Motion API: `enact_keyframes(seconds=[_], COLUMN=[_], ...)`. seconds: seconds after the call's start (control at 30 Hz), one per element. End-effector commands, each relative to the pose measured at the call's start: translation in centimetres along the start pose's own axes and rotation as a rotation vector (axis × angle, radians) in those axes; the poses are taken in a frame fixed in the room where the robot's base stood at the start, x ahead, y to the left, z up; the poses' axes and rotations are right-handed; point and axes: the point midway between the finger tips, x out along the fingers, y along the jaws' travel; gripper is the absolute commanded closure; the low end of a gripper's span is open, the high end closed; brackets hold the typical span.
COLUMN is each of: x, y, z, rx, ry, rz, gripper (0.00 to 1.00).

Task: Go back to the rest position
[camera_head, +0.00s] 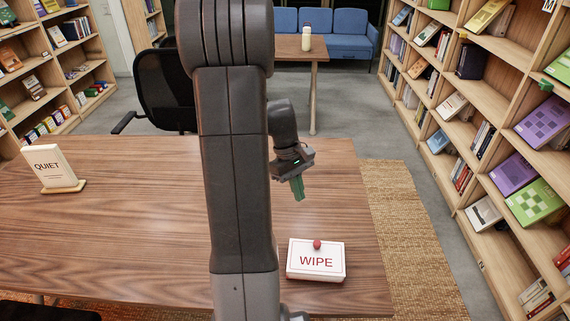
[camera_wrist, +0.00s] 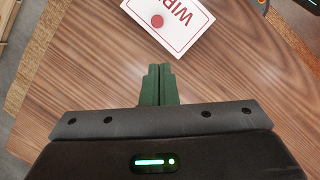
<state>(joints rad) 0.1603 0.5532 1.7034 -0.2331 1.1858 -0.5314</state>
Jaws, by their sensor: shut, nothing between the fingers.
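My gripper (camera_head: 297,188) hangs above the right part of the wooden table (camera_head: 130,220), with its green fingers pointing down. In the wrist view my gripper (camera_wrist: 159,70) shows its two green fingers closed together with nothing between them. A white box marked WIPE (camera_head: 316,262) with a red knob on top sits on the table near its front right. The box also shows in the wrist view (camera_wrist: 180,38), beyond the fingertips and apart from them. My arm hides the middle of the table in the head view.
A QUIET sign (camera_head: 50,168) stands on the table's left. A black chair (camera_head: 165,90) is behind the table. Bookshelves (camera_head: 490,130) line the right side, others the left. A small table with a bottle (camera_head: 306,38) and a blue sofa (camera_head: 340,35) are at the back.

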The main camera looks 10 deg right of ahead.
Motion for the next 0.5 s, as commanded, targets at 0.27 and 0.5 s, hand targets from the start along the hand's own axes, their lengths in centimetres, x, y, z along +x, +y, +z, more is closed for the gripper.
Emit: enact_keyframes(seconds=[0.27, 0.5], x=[-0.1, 1.5], y=[0.0, 0.0], z=[0.0, 0.0], rx=[0.000, -0.001], ry=[-0.001, -0.004], rz=[0.000, -0.003], gripper=[1.00, 1.00])
